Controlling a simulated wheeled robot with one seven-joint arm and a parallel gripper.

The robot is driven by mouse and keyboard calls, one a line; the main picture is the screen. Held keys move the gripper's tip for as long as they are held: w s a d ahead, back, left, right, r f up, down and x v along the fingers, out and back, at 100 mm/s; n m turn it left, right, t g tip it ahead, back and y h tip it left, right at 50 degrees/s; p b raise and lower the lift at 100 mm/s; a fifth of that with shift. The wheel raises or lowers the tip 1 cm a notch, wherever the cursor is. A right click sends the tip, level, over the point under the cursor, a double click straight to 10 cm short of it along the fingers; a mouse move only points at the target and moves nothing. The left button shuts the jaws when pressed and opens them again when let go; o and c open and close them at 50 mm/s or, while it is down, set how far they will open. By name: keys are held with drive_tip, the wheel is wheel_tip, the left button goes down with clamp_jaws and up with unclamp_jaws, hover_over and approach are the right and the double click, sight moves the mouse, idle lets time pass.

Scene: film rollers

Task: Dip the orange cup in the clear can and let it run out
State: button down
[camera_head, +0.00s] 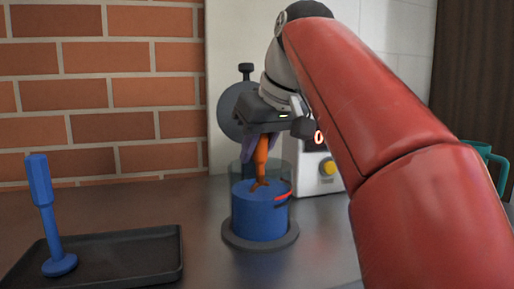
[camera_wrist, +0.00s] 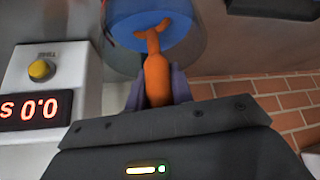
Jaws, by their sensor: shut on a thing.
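The clear can (camera_head: 237,172) stands upright on a dark round base and holds blue liquid (camera_head: 258,215), with a red mark on its wall. It also shows in the wrist view (camera_wrist: 122,62). My gripper (camera_head: 262,150) is above the can and shut on the upright handle of the orange cup (camera_head: 261,163). In the wrist view the orange handle (camera_wrist: 156,80) sits between the fingertips (camera_wrist: 158,92). The handle forks at its lower end, which meets the blue surface inside the can. No cup bowl shows below the fork; the blue hides whatever is there.
A black tray (camera_head: 120,262) at left holds an upright blue tool (camera_head: 45,200) with a round foot. A white timer box (camera_wrist: 75,65) with a yellow button and red digits stands close behind the can. A teal mug (camera_head: 487,152) is at far right. A brick wall (camera_head: 100,90) is behind.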

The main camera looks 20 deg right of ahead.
wheel_tip(320, 180, up, 9)
drive_tip(key=p, duration=0.9)
drive_tip(key=shift+f, duration=0.1)
idle(6.6)
